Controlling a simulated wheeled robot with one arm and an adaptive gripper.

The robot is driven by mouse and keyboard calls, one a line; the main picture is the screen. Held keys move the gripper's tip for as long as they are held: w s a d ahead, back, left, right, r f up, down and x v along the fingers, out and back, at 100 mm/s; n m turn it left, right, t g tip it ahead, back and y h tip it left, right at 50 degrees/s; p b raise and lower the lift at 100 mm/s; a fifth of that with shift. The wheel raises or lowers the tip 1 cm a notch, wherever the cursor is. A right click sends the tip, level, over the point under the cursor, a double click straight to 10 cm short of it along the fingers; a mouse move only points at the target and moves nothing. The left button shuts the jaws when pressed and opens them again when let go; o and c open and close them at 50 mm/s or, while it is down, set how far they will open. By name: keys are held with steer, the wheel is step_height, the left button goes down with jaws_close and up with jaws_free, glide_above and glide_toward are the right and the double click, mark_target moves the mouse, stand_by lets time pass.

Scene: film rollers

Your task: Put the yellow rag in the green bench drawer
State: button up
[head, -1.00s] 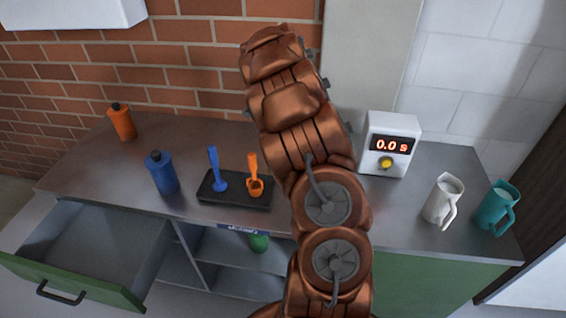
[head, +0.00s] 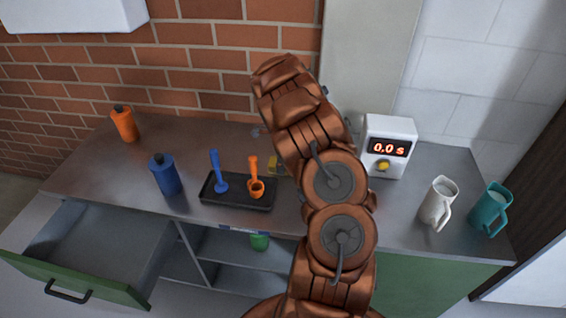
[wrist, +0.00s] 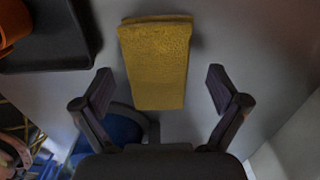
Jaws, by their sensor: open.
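The yellow rag (wrist: 156,62) lies folded on the grey worktop, and its near part is between the open fingers of my gripper (wrist: 160,80) in the wrist view. Neither finger touches it in this view. In the head view only a small yellow bit of the rag (head: 272,166) shows beside my arm, right of the black tray; my gripper is mostly hidden behind the arm there. The green bench drawer (head: 82,284) at the lower left is pulled open, and the visible part of its inside looks empty.
The black tray (head: 222,202) with a blue and an orange scoop is close left of the rag. A blue bottle (head: 166,175) and an orange bottle (head: 124,124) stand farther left. A timer box (head: 389,132), white jug (head: 437,203) and teal jug (head: 490,210) stand right.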

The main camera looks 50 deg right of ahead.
steer(key=shift+f, duration=0.5)
steer(key=shift+c, duration=0.2)
steer(key=c, duration=1.2)
steer(key=shift+r, duration=0.15)
